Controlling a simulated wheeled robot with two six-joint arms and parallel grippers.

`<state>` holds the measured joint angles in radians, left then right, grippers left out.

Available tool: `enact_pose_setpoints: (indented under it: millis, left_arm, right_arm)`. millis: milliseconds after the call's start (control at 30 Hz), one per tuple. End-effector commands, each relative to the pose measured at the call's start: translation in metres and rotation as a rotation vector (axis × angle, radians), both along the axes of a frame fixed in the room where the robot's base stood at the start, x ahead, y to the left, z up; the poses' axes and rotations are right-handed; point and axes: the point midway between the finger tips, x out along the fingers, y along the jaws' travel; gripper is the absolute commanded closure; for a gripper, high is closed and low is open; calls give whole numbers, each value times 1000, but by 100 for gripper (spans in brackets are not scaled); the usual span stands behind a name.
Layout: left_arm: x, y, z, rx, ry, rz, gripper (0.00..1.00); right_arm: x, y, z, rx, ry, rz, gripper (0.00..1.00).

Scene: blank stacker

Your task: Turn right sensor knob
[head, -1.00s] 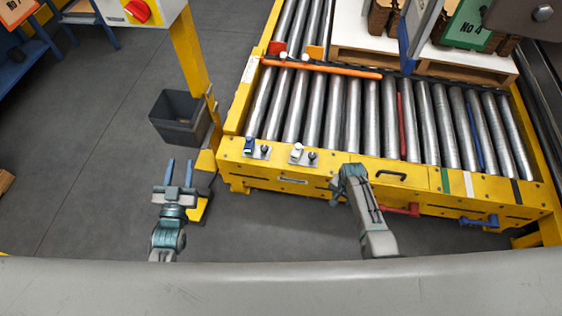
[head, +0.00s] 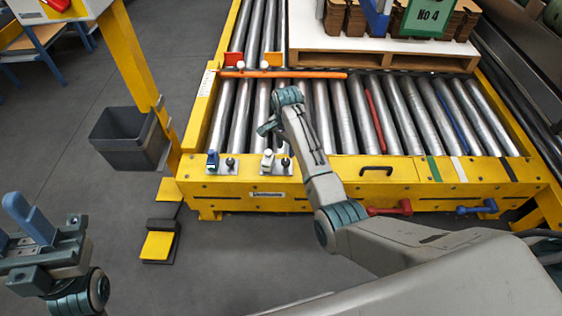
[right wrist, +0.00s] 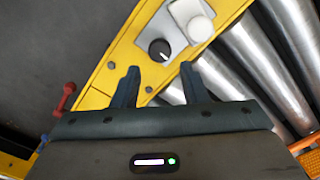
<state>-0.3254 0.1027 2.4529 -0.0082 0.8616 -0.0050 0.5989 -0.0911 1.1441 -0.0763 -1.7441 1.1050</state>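The right sensor knob is a small black knob (head: 285,162) beside a white sensor (head: 267,160), on a plate on the yellow conveyor frame. In the right wrist view the black knob (right wrist: 160,50), with a white pointer mark, sits just beyond the fingertips, near the white sensor (right wrist: 199,28). My right gripper (head: 268,129) is above and behind the plate in the head view. In the right wrist view the right gripper (right wrist: 159,72) is open and empty, its fingers apart. My left gripper (head: 15,222) is open and empty at the lower left, far from the knobs.
A second plate to the left holds a blue sensor (head: 212,160) and another black knob (head: 230,162). An orange bar (head: 290,74) crosses the rollers. A pallet (head: 385,60) with boxes stands behind. A grey bin (head: 128,140) hangs left of the conveyor.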

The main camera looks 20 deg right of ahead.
Motion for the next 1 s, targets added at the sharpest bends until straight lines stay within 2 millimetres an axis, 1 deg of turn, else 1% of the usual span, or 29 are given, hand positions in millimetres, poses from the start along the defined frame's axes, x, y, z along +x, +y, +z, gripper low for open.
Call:
enact_pose_setpoints:
  millis: [33,100,200,300,500,733,767,900,1000]
  left_arm:
    - [0,0,-5,-3,-8,1,64]
    - [0,0,-6,-6,-17,1,64]
    - [0,1,-7,-11,-28,2,64]
    - [0,1,-8,-14,-37,2,64]
    - [-1,1,-6,-18,-50,3,64]
    - [-1,1,-5,-18,-51,3,64]
    - [-1,1,-5,-18,-51,3,64]
    - [-1,1,-5,-18,-51,2,64]
    - [-1,1,-5,-18,-50,2,64]
  right_arm:
    - [-1,0,-15,0,4,0,60]
    - [-1,0,-28,-1,3,0,60]
    - [-1,0,-44,0,2,1,60]
    - [-1,0,-56,0,2,1,60]
    - [-1,0,-65,0,1,1,60]
    - [-1,0,-65,0,1,1,60]
    - [-1,0,-65,0,1,1,64]
    - [-1,0,-65,0,1,1,92]
    - [-1,0,-65,0,1,2,92]
